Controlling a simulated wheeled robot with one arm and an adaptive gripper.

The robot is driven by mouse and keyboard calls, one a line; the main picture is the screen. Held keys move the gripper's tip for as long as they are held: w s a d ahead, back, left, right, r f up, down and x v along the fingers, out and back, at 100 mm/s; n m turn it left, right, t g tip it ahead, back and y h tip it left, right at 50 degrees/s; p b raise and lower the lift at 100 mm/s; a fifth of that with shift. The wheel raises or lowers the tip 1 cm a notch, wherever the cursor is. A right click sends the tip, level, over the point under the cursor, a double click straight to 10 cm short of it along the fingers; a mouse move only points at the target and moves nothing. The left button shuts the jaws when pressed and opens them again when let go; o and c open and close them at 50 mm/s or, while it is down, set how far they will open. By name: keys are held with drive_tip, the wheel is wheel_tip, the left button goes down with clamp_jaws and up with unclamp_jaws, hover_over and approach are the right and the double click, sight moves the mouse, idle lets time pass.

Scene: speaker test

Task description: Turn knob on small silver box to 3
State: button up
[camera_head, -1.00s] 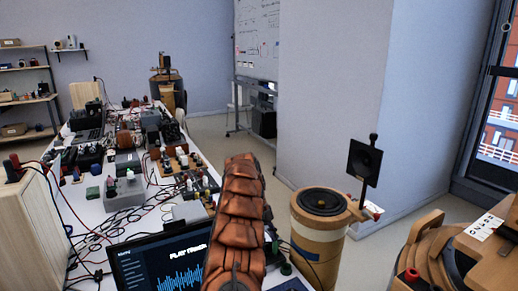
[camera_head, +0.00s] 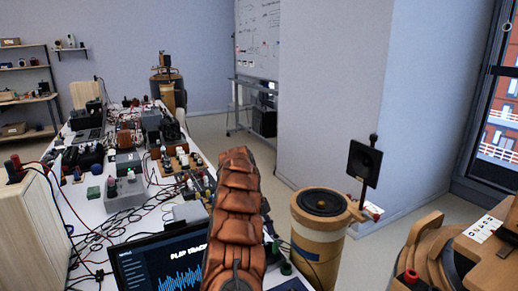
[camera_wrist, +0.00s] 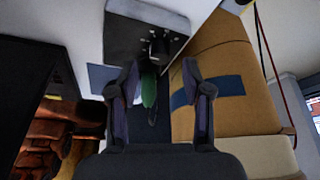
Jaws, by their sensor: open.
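In the wrist view a small silver-grey box (camera_wrist: 122,37) with a black knob (camera_wrist: 160,48) lies near the top of the picture, beyond my fingertips. My gripper (camera_wrist: 160,76) is open, with its two dark fingers apart and pointing toward the knob side of the box. The fingers are apart from the box in the picture. A green object (camera_wrist: 149,90) shows between the fingers. The number the knob points to is too small to read. In the head view my brown arm hides the gripper.
A wooden drum (camera_wrist: 218,88) with blue tape stands close on the right in the wrist view; it carries a speaker (camera_head: 322,202) in the head view. A laptop (camera_head: 170,262) stands left of my arm. A crowded table holds another grey box (camera_head: 125,191) and cables.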

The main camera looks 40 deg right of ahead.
drive_tip(key=w+d+r+n+t+h, duration=0.1)
drive_tip(key=w+d+r+t+h, duration=0.1)
drive_tip(key=r, duration=0.7)
drive_tip(key=w+d+r+n+t+h, duration=0.1)
drive_tip(key=w+d+r+h, duration=0.2)
drive_tip(key=r, duration=0.6)
drive_tip(key=w+d+r+n+t+h, duration=0.1)
drive_tip(key=w+d+r+t+h, duration=0.1)
drive_tip(key=w+r+h, duration=0.4)
drive_tip(key=shift+w+d+r+n+t+p, duration=0.35)
drive_tip(key=shift+d+r, duration=0.3)
drive_tip(key=shift+r, duration=0.8)
